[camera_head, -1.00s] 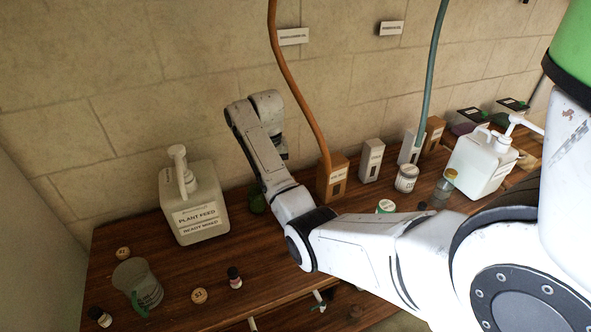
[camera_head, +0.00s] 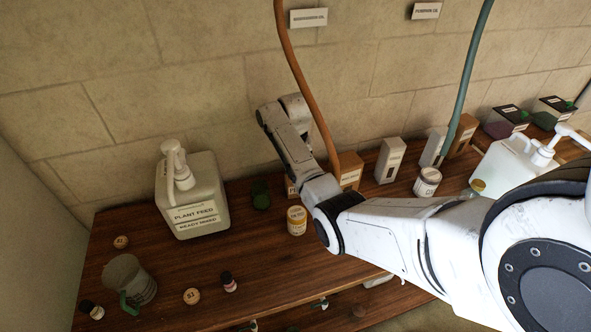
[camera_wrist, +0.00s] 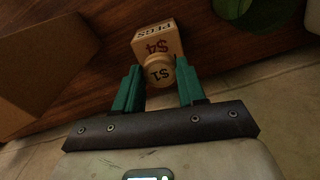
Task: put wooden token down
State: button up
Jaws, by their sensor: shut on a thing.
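In the wrist view, my gripper (camera_wrist: 158,84) has green fingers on both sides of a small round wooden token (camera_wrist: 160,73) marked "$1", and is shut on it. A wooden box (camera_wrist: 155,40) marked "PEGS $4" is directly beyond the token; I cannot tell if they touch. In the head view, the fingers and held token are hidden behind my arm. Two other round wooden tokens lie at the left of the wooden bench (camera_head: 240,285): one at the back left (camera_head: 121,242), one nearer the front (camera_head: 192,296).
A white plant feed jug (camera_head: 192,205) stands at the back left. A yellow-labelled jar (camera_head: 297,220) stands near my arm. An orange hose (camera_head: 305,85) hangs close behind.

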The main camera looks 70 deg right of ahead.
jog(key=shift+f, duration=1.05)
jog(key=shift+f, duration=0.1)
jog(key=o, duration=1)
